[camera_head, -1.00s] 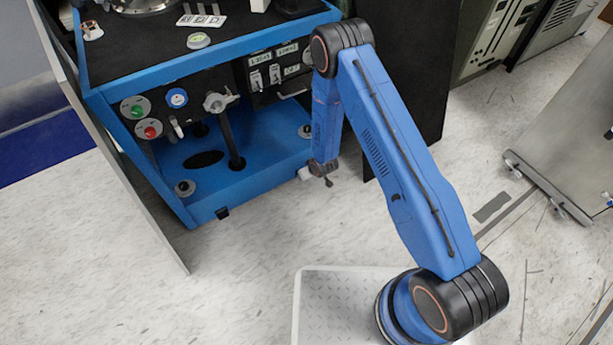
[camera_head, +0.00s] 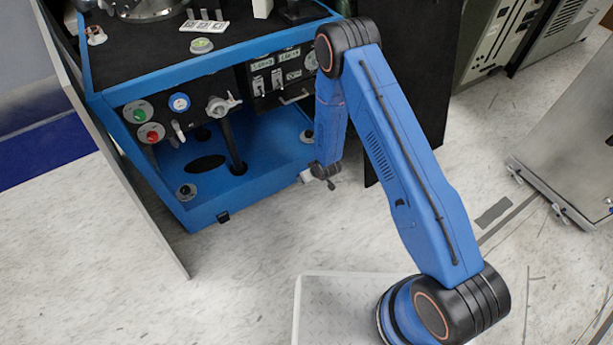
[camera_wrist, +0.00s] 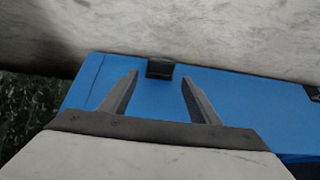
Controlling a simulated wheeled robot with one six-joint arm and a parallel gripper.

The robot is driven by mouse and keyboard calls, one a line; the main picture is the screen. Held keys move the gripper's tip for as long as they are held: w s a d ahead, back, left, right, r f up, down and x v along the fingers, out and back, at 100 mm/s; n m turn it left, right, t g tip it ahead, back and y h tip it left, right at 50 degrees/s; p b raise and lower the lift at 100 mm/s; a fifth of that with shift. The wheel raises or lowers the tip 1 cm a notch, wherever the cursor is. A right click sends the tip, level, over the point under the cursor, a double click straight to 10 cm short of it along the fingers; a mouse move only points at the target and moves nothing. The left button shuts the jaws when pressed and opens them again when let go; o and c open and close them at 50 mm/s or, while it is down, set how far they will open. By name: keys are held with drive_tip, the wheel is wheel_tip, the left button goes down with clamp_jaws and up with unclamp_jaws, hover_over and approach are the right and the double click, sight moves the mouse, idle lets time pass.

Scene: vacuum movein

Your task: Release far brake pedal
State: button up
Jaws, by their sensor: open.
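A small black pedal (camera_wrist: 160,68) sits on the edge of the blue cart in the wrist view. It lies between and just beyond the tips of my open gripper (camera_wrist: 160,78), and I cannot tell whether the fingers touch it. A second black part (camera_wrist: 313,92) is cut off at the right edge of that view. In the head view one black pedal (camera_head: 223,217) shows on the lower front edge of the blue cart (camera_head: 180,75). My gripper (camera_head: 306,176) is low by the cart's right front, partly hidden by my arm. Which pedal is the far one is unclear.
The cart front carries a green button (camera_head: 139,114), a red button (camera_head: 152,137), a valve (camera_head: 220,106) and switches. A grey panel (camera_head: 130,170) stands along its left side. A black panel (camera_head: 425,90) stands behind my arm. The floor before the cart is clear.

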drive_tip(key=v, duration=1.5)
drive_tip(key=shift+r, duration=0.15)
drive_tip(key=shift+w, duration=0.1)
drive_tip(key=s+d+r+m+h, duration=0.1)
drive_tip(key=d+r, duration=0.4)
drive_tip(key=r, duration=0.6)
drive_tip(key=s+d+r+m+h, duration=0.1)
drive_tip(key=d+r, duration=0.5)
drive_tip(key=r, duration=0.5)
drive_tip(key=s+d+r+m+h, duration=0.15)
drive_tip(key=d+r, duration=0.35)
drive_tip(key=r, duration=0.6)
drive_tip(key=s+d+r+m, duration=0.1)
drive_tip(key=s+d+r, duration=0.3)
drive_tip(key=s, duration=0.5)
drive_tip(key=s+d+r+m, duration=0.1)
drive_tip(key=s+d+r, duration=0.2)
drive_tip(key=s+r, duration=0.4)
drive_tip(key=s+d+r+m, duration=0.1)
drive_tip(key=s+d+r, duration=0.3)
drive_tip(key=s, duration=0.9)
drive_tip(key=shift+s+d+r+g, duration=0.15)
drive_tip(key=shift+d+r+g, duration=0.2)
drive_tip(key=shift+r, duration=0.6)
